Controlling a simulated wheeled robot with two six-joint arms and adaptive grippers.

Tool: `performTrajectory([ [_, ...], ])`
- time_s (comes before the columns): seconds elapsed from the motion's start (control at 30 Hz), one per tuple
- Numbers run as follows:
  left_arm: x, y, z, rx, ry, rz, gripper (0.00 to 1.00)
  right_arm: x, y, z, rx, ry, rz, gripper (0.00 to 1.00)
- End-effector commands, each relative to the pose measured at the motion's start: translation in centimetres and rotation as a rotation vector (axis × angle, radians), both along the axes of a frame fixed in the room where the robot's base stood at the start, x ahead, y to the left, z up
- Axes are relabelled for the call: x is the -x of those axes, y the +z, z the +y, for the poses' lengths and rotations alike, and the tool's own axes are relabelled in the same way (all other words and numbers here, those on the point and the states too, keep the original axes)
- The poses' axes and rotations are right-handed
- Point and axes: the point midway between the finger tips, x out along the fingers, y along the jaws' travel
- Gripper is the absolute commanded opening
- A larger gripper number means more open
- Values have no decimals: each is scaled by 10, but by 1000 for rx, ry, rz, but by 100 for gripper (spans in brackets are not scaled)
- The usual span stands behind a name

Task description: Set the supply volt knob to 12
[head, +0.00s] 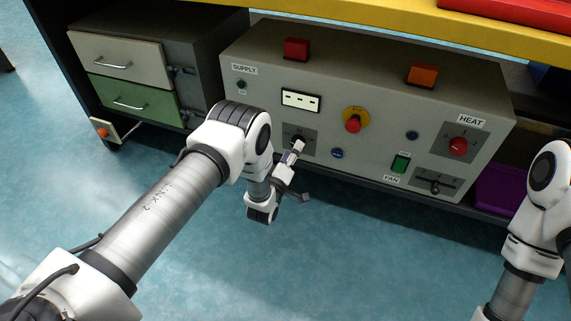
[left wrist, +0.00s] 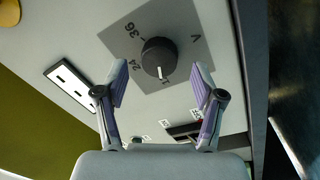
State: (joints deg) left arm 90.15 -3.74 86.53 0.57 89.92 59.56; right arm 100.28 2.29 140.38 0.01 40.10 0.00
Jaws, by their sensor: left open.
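The supply volt knob is a round black dial on a grey plate, seen in the left wrist view (left wrist: 158,58). Its white pointer mark points toward the bottom of that picture. The numbers 36 and 24 and a V are readable on the plate; I cannot make out a 12. In the head view the knob's grey plate (head: 309,145) is partly hidden by my left gripper (head: 299,170). My left gripper, also in the left wrist view (left wrist: 160,78), is open and empty, its fingers on either side of the knob in the picture and apart from it. My right gripper is out of view.
A drawer cabinet (head: 125,60) stands at left. The floor in front is clear.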

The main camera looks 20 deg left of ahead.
Motion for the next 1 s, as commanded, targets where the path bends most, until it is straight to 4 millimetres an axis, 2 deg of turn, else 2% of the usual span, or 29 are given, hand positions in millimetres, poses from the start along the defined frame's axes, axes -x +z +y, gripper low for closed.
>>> performTrajectory([
  [0.2, 56, -4, 3, 0, 0, 6, 69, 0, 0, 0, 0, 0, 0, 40],
  [0.4, 93, -7, 5, 1, 0, 5, 69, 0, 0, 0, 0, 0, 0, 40],
  [0.53, 100, -7, 6, 0, 0, 2, 69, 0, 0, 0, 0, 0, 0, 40],
  [1.0, 99, -7, 6, 0, 1, 2, 69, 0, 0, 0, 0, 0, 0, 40],
])
